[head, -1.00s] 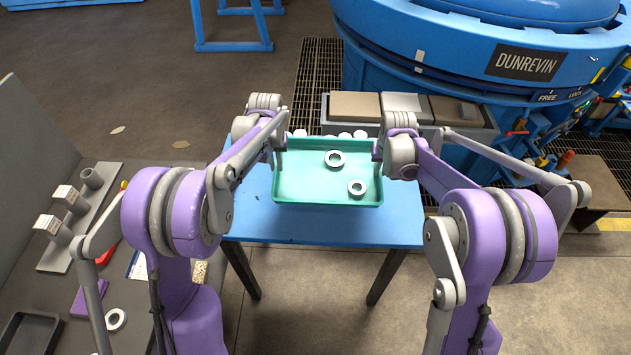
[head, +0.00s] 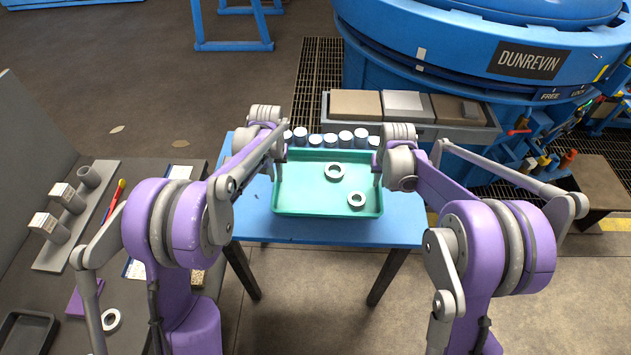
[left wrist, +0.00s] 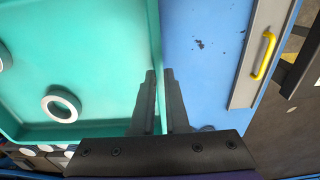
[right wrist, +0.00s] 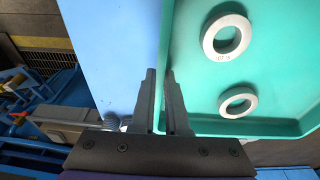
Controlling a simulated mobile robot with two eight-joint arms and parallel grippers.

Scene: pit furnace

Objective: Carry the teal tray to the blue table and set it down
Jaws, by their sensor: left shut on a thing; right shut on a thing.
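The teal tray (head: 300,190) is over the middle of the blue table (head: 250,222) and looks level. I cannot tell whether its underside touches the tabletop. Two pale grey rings, one further back (head: 334,172) and one nearer (head: 356,200), lie flat in it. My left gripper (head: 279,174) is shut on the tray's left wall; its fingers straddle the wall in the left wrist view (left wrist: 159,85). My right gripper (head: 377,172) is shut on the right wall, as the right wrist view (right wrist: 160,85) shows.
Several white-topped cylinders (head: 330,140) stand in a row behind the tray, close to its back wall. A grey bench (head: 70,250) with tools and fixtures is at left. The blue furnace (head: 430,80) and a tray of blocks (head: 465,128) stand behind. Tabletop is bare in front of the tray.

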